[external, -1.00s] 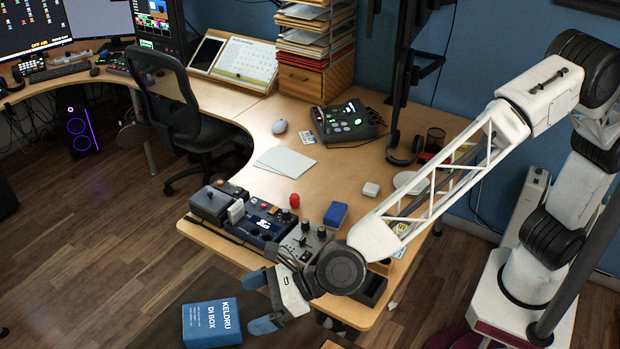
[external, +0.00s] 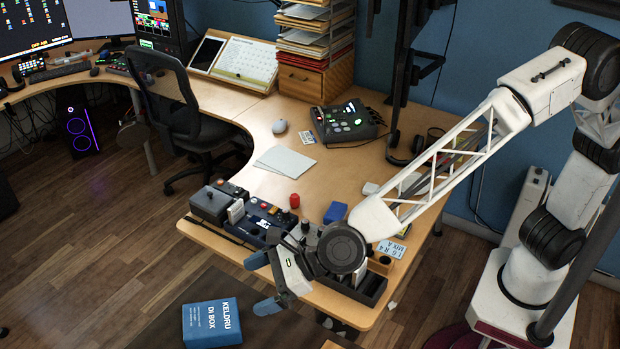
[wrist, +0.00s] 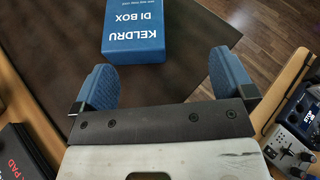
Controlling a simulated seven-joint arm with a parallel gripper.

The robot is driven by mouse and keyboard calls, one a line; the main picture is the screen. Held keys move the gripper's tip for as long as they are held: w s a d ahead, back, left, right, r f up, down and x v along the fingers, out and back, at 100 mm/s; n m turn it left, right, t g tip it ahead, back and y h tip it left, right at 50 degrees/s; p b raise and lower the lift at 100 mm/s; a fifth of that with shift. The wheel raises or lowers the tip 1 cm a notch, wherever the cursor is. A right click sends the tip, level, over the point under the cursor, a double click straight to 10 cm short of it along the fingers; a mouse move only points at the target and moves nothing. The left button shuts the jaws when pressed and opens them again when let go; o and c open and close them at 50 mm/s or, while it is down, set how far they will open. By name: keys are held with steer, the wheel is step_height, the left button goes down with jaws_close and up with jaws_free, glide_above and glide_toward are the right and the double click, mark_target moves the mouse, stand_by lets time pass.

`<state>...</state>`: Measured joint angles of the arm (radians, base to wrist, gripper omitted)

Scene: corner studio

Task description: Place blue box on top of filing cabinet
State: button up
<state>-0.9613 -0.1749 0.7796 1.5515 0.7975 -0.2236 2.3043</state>
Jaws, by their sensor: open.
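The blue box (external: 212,325), lettered KELDRU DI BOX, lies on a dark flat surface (external: 270,335) at the bottom left of the external view. My gripper (external: 262,284) is open and empty, up and to the right of the box in that view, apart from it. In the wrist view the blue box (wrist: 148,38) lies ahead of my blue fingertips (wrist: 165,82), across the gap between them. No filing cabinet shows that I can identify for sure; a wooden drawer unit (external: 300,82) stands under stacked paper trays on the desk.
The desk (external: 340,180) holds a control console (external: 265,217), a small blue block (external: 335,212), a red knob-like item (external: 294,201) and papers (external: 285,161). An office chair (external: 185,115) stands at the left. Open wooden floor (external: 110,240) lies left of the box.

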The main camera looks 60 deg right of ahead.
steer(key=w+d+r+n, duration=0.1)
steer(key=d+r+n, duration=0.1)
steer(key=d, duration=0.4)
steer(key=w+d+r+n+g+h, duration=0.1)
steer(key=w+d+n, duration=0.15)
steer(key=d, duration=0.45)
steer(key=w+d+r+n, duration=0.1)
steer(key=d+r+n, duration=0.15)
steer(key=d, duration=0.35)
steer(key=s+d+n+g+h, duration=0.25)
steer(key=d+n, duration=0.45)
steer(key=d, duration=1.4)
steer(key=s+d+f+n+g+h, duration=0.1)
steer(key=s+d+n, duration=0.4)
steer(key=s+d, duration=0.7)
steer(key=s+d+f+n+g+h, duration=0.2)
steer(key=s+d+n+h, duration=0.3)
steer(key=s+d, duration=0.8)
steer(key=d+f+n, duration=0.1)
steer(key=d, duration=0.5)
steer(key=shift+f, duration=0.3)
